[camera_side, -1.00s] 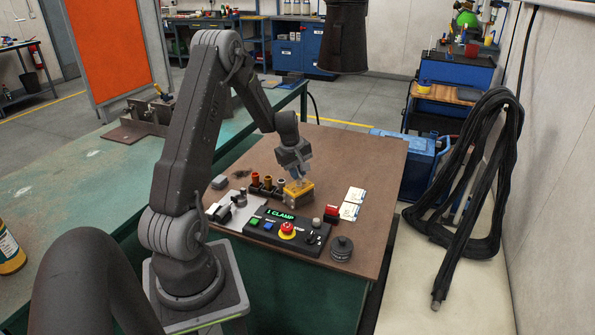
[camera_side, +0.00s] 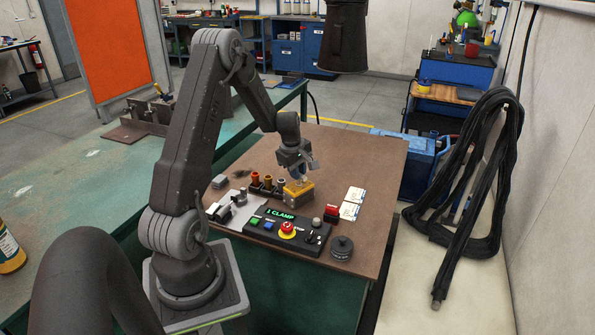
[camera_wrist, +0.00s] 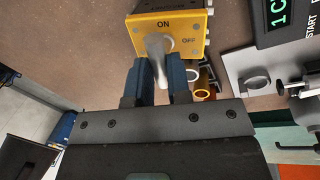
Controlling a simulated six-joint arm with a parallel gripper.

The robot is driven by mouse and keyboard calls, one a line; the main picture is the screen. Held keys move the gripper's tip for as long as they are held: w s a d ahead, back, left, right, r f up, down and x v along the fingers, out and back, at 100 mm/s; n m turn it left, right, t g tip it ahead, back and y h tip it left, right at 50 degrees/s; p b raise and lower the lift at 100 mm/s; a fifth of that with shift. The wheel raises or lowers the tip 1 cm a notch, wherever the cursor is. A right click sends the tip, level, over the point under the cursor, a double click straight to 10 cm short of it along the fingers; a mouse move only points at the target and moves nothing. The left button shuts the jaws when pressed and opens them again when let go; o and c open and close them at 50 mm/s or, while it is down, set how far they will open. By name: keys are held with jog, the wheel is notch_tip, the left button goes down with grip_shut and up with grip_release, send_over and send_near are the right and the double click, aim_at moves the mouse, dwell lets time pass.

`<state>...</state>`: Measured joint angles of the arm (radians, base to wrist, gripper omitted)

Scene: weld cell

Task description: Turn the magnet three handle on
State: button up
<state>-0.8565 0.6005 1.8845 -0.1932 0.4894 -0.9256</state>
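The yellow magnet box (camera_side: 300,194) sits on the brown tabletop, and in the wrist view its yellow face (camera_wrist: 145,27) shows ON at the top and OFF at the right. No number is readable on it. Its pale grey handle (camera_wrist: 157,50) lies over the face below ON, its end reaching down between my fingertips. My gripper (camera_wrist: 161,72) has its two blue-dark fingers apart, one on each side of the handle, with a narrow gap. Contact with the handle cannot be told. In the side view my gripper (camera_side: 301,170) is just above the box.
A black control panel (camera_side: 262,232) reading 1 CLAMP, with a red stop button (camera_side: 287,228), stands in front of the box. Coloured cylinders (camera_side: 268,181) stand left of it. White cards (camera_side: 351,203) and a dark round weight (camera_side: 341,248) lie right. The tabletop behind is clear.

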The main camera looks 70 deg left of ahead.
jog(key=o, duration=0.4)
jog(key=shift+o, duration=0.2)
notch_tip(320, 180, up, 14)
jog(key=s, duration=0.2)
jog(key=shift+s+d+f, duration=0.2)
jog(key=shift+s+d, duration=0.05)
jog(key=shift+d, duration=0.2)
jog(key=s+d+r+m+t, duration=0.1)
jog(key=d+r+m, duration=0.4)
jog(key=d, duration=0.6)
jog(key=d+r+m+t, duration=0.1)
jog(key=d+r+m, duration=0.2)
jog(key=d+m, duration=0.5)
jog(key=s+d+m+t, duration=0.1)
jog(key=s+d+m, duration=0.8)
jog(key=d, duration=0.6)
jog(key=shift+s+d+r+t+h, duration=0.3)
jog(key=shift+s+r+h, duration=0.1)
jog(key=shift+s, duration=0.6)
